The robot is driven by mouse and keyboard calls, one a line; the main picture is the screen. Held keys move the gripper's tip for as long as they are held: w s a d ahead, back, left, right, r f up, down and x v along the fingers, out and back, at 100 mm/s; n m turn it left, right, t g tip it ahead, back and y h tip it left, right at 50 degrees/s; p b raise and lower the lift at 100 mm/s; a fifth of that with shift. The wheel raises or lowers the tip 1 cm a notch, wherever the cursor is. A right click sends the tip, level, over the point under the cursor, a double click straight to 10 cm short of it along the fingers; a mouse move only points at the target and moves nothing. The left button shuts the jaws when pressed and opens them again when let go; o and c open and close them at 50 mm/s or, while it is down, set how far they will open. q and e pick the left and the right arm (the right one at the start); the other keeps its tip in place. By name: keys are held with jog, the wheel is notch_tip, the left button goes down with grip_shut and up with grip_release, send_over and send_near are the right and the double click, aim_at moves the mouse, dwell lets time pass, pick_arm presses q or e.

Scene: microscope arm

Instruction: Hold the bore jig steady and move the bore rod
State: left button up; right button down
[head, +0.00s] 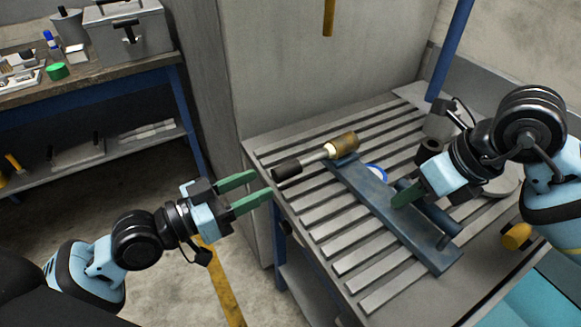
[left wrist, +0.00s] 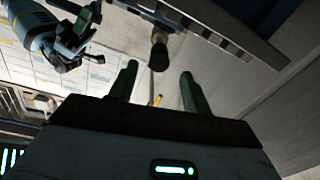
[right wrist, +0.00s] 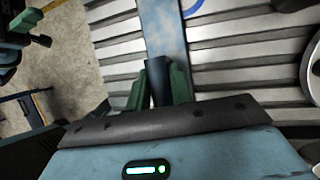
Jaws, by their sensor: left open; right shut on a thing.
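The bore jig (head: 375,205) is a long blue-grey plate lying on the slatted table; it also shows in the right wrist view (right wrist: 166,28). The bore rod (head: 315,156) has a black grip, a bright shaft and a brass-coloured sleeve at the jig's far end. Its black grip points toward my left gripper (head: 264,185), which is open, empty and just short of it. In the left wrist view the grip end (left wrist: 158,58) appears ahead between the fingers. My right gripper (head: 404,195) is shut on a dark bar of the jig, partly hidden by the fingers.
The slatted table (head: 325,245) has bare slats left of the jig. A blue-white ring (head: 377,173) lies beside the jig. Grey parts and a yellow-ended piece (head: 516,236) are at the right. A workbench (head: 90,80) with a grey toolbox (head: 128,32) stands at the far left.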

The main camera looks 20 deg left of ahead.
aim_at(290, 169)
pick_arm(q)
jog(key=x, duration=0.8)
jog(key=shift+w+d, duration=0.15)
jog(key=shift+d, duration=0.05)
grip_shut()
